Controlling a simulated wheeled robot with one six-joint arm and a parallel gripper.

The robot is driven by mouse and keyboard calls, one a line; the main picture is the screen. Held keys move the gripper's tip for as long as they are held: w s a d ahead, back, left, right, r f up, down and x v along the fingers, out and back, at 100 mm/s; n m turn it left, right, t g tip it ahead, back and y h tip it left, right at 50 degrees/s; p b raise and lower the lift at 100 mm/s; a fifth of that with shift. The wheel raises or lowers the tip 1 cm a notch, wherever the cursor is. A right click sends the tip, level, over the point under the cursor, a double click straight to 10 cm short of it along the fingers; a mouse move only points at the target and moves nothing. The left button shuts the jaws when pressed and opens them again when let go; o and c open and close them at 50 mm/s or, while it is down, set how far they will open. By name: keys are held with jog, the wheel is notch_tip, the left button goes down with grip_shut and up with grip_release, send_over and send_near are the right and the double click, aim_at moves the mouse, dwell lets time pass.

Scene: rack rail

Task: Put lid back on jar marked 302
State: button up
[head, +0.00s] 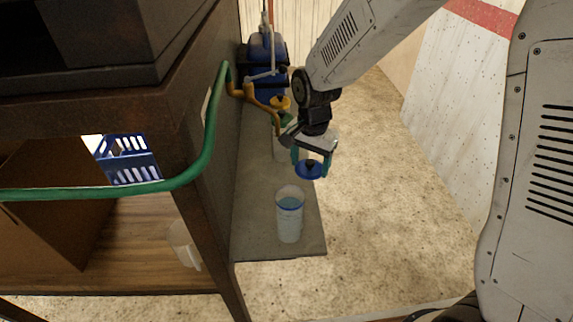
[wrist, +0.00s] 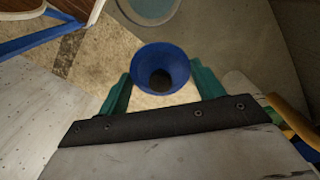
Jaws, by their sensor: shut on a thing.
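My gripper (head: 310,161) is shut on a blue lid (head: 309,171), with teal fingers on either side of its dark knob. In the wrist view the blue lid (wrist: 160,66) sits between the teal fingertips (wrist: 160,92). An open clear jar (head: 289,215) with a blue band near its top stands on the grey shelf board. The held lid is above and a little right of this jar, apart from it. The jar's round mouth shows partly at the top of the wrist view (wrist: 152,8). I cannot read any number on the jar.
Another jar (head: 280,146) stands farther back on the grey board (head: 262,205), partly behind my gripper. A blue container (head: 266,60) is at the back. Open floor lies right.

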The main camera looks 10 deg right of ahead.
jog(key=s+a+r+m, duration=0.4)
jog(key=s+a+r, duration=0.1)
jog(key=s+a, duration=0.1)
jog(key=shift+s+d+f, duration=0.1)
jog(key=shift+f, duration=1.4)
jog(key=shift+s+d+f, duration=0.1)
jog(key=shift+f, duration=1.35)
jog(key=shift+a+f, duration=0.1)
jog(key=shift+f, duration=0.05)
jog(key=o, duration=1.2)
notch_tip(320, 180, up, 7)
dwell(0.4)
